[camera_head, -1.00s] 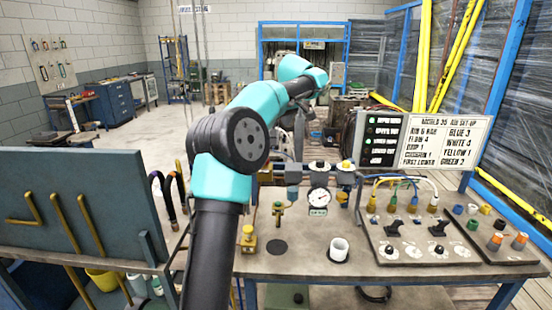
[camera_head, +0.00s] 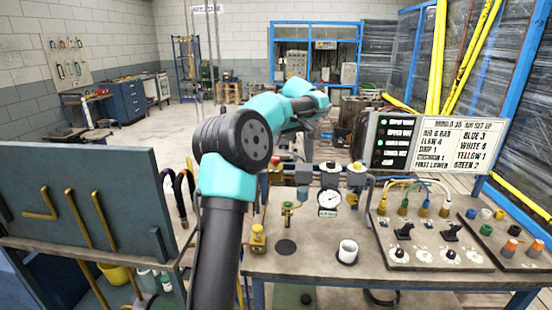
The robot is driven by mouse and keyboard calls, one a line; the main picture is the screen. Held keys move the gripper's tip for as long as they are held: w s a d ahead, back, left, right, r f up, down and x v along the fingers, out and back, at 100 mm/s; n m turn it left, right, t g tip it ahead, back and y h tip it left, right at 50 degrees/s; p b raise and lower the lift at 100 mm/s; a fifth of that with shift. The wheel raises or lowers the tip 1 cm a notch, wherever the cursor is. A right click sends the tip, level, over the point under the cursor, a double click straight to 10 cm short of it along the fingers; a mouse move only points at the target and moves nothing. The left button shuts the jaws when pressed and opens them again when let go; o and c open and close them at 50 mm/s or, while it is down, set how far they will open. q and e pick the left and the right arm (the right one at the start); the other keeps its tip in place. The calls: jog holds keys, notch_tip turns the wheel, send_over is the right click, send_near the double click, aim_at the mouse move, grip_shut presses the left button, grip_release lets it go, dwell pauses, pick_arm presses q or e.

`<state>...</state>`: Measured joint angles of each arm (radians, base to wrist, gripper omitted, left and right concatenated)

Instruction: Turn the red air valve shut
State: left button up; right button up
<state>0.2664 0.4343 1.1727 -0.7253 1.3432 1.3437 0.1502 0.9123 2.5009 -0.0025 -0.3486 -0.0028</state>
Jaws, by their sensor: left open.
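A small red part, which looks like the red air valve (camera_head: 275,164), shows at the left end of the pipe assembly at the table's back edge. My left arm stands close to its left and hides part of that end. My left gripper (camera_head: 309,138) is small and dark at the end of the teal arm, above and behind the pipe assembly, apart from the red part in the picture. It is open, and I see nothing in it. A pressure gauge (camera_head: 328,198) hangs from the assembly. My right gripper is out of view.
A sign board (camera_head: 462,145) stands at the back right. A grey board with brass hooks (camera_head: 85,205) stands at left.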

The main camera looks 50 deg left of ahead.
aim_at(276, 158)
pick_arm(q)
jog(key=x, duration=1)
jog(key=shift+c, duration=0.2)
jog(key=shift+r, duration=0.1)
jog(key=c, duration=0.9)
jog(key=shift+o, duration=0.2)
